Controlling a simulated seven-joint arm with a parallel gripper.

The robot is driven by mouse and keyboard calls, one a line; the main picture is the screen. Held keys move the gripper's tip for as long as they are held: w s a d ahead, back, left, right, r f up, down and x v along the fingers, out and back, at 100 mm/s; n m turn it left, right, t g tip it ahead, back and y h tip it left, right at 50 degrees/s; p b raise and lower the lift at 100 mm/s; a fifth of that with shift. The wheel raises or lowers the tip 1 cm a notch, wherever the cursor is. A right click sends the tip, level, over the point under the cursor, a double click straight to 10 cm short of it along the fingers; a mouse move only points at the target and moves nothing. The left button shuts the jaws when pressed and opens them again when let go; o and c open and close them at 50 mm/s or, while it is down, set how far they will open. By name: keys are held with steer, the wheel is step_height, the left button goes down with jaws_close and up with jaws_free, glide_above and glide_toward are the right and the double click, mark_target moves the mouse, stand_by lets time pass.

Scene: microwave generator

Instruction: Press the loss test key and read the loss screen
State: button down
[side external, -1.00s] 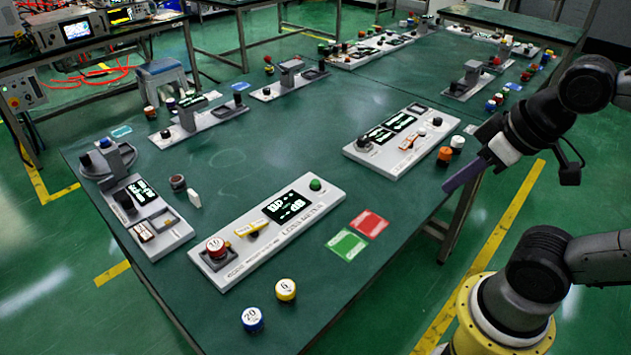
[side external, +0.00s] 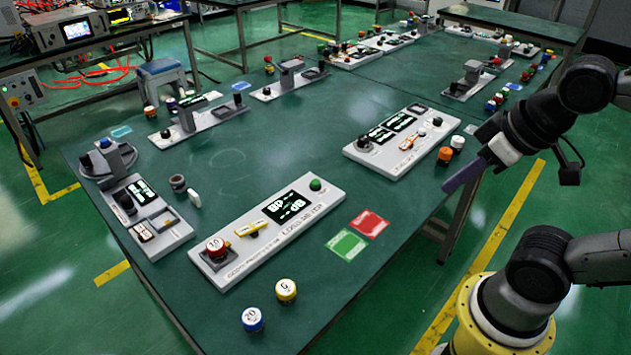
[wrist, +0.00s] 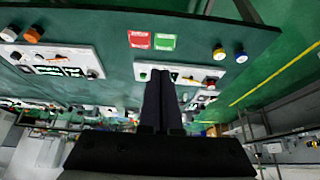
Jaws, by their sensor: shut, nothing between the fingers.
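The loss meter (side external: 268,230) is a pale grey panel at the near edge of the green table in the side view. It carries a black screen (side external: 287,207) with pale characters ending in "dB", a green key (side external: 316,185) at its right end, a yellow lever (side external: 252,228) and a red-and-white knob (side external: 216,246) at its left end. In the wrist view the panel (wrist: 205,73) lies partly behind my fingers. My gripper (side external: 448,188) is shut and empty, to the right of the panel and apart from it, by the table's right edge. It also shows in the wrist view (wrist: 160,75).
Red (side external: 369,223) and green (side external: 346,244) cards lie right of the panel. Yellow (side external: 286,290) and blue (side external: 252,319) capped cylinders stand in front. Another panel with screens (side external: 400,142) stands behind, with orange (side external: 445,155) and white (side external: 457,143) capped pieces beside it. The mid-table is mostly clear.

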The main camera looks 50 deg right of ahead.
steer(key=w+d+r+n+t+h, duration=0.1)
steer(key=w+d+r+n+t, duration=0.25)
steer(key=w, duration=0.85)
steer(key=w+d+r+n+t+h, duration=0.1)
steer(key=w+r+n+t, duration=0.25)
steer(key=w+r, duration=0.55)
steer(key=w+f+n+g+y, duration=0.2)
steer(key=w+f+n+y, duration=0.25)
steer(key=w+f, duration=1.05)
step_height(320, 180, down, 10)
steer(key=s+d+g, duration=0.1)
steer(key=d, duration=0.1)
steer(key=shift+r+g, duration=0.25)
steer(key=shift+g, duration=0.05)
steer(key=shift+f+h, duration=0.1)
steer(key=shift+h, duration=0.15)
